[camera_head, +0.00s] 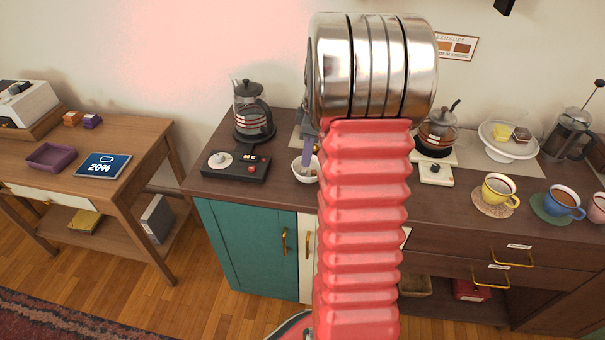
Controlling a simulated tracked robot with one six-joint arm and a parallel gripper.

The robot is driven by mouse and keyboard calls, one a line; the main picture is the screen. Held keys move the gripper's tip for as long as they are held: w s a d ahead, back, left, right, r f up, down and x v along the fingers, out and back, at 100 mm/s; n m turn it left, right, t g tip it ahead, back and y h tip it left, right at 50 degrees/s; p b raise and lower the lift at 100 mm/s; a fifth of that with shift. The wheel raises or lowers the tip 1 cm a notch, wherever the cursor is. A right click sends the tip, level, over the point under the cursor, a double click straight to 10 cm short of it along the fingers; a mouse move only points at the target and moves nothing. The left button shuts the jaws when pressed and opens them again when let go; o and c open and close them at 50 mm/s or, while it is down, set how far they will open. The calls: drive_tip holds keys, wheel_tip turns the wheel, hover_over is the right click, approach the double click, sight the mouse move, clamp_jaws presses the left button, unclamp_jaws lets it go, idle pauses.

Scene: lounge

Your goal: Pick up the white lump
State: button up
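A small white bowl (305,174) stands on the dark counter, just left of my red arm. Small pale and brownish pieces show inside it, too small to make out. I cannot tell clearly whether the white lump is among them. My gripper (311,146) shows only as a narrow grey-purple part at the left edge of my metal wrist, reaching down over the bowl. The rest of it is hidden behind my arm, so I cannot see whether it is open or touches anything.
A black control box (236,167) and a glass press (253,112) stand left of the bowl. Right of my arm are another glass pot (438,132), a white cake stand (509,141), a yellow cup (499,188) and a blue cup (563,201). A wooden side table (128,137) stands at left.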

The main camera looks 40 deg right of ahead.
sight(304, 171)
drive_tip(key=shift+w+a+f, duration=0.15)
drive_tip(key=shift+f, duration=1.15)
drive_tip(key=shift+w+a+f, duration=0.1)
drive_tip(key=shift+f, duration=1.2)
drive_tip(key=shift+c, duration=0.5)
clamp_jaws()
